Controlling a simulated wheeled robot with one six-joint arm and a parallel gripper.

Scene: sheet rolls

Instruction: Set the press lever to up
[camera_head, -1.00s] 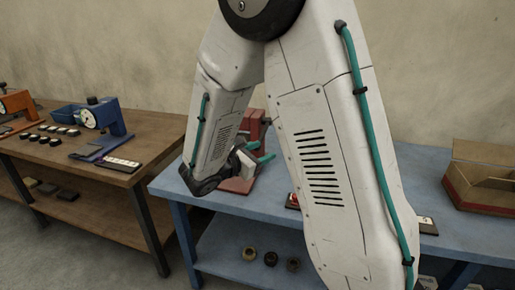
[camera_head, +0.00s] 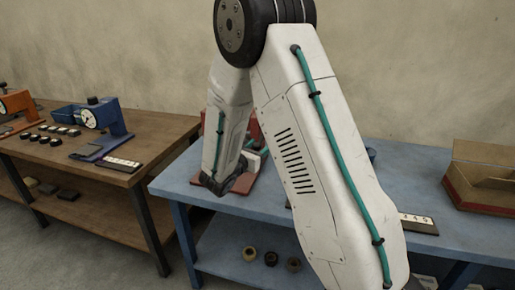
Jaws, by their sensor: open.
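A red press (camera_head: 254,132) stands on the blue table (camera_head: 290,215), mostly hidden behind my arm. Only part of its red body and base shows, and I cannot make out its lever or the lever's position. My gripper (camera_head: 261,154) is just in front of the red press, with a pale part and a bit of teal finger visible. The rest of it is hidden by my arm links. It is open, and I cannot tell whether it touches the press.
A blue press with a dial (camera_head: 104,117) and an orange device (camera_head: 15,103) stand on the brown table (camera_head: 155,130) at left, with several black round pieces. An open cardboard box (camera_head: 485,180) sits at right. Several rolls (camera_head: 271,258) lie on the lower shelf.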

